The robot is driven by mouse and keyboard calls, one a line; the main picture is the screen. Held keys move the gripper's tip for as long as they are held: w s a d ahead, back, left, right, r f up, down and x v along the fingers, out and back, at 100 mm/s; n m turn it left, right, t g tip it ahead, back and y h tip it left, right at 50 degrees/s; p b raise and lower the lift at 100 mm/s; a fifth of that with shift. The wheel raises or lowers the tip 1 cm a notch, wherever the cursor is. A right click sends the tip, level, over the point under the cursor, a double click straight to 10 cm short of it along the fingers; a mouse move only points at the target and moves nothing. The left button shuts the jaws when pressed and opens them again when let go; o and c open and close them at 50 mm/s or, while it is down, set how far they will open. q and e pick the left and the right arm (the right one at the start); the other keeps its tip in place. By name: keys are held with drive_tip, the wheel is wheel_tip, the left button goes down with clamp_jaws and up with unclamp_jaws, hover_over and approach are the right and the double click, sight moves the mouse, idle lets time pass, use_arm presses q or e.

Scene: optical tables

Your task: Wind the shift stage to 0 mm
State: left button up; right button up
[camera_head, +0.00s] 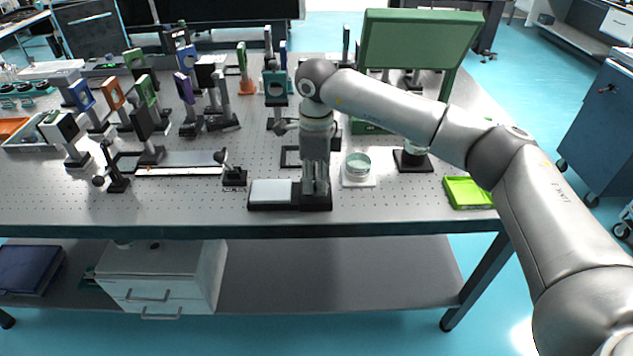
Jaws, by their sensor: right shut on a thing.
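What looks like the shift stage is a low black base (289,208) with a white block (271,192) on its left part, near the front edge of the table. My right gripper (316,192) points straight down over the right part of this base. It is shut on a part there, most likely the stage's knob, which the fingers mostly hide. No scale reading can be made out. My left gripper is not in view.
A round glass dish (358,166) on a white pad stands just right of the gripper. A green tray (467,192) lies at the right front. A rail (178,170) and several optic mounts fill the left. A green panel (418,42) stands behind my right arm.

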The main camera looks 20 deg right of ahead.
drive_tip(key=shift+n+b, duration=0.35)
drive_tip(key=shift+n, duration=0.75)
drive_tip(key=shift+r, duration=0.1)
drive_tip(key=o, duration=1.1)
drive_tip(key=shift+c, duration=0.2)
wheel_tip(320, 180, up, 12)
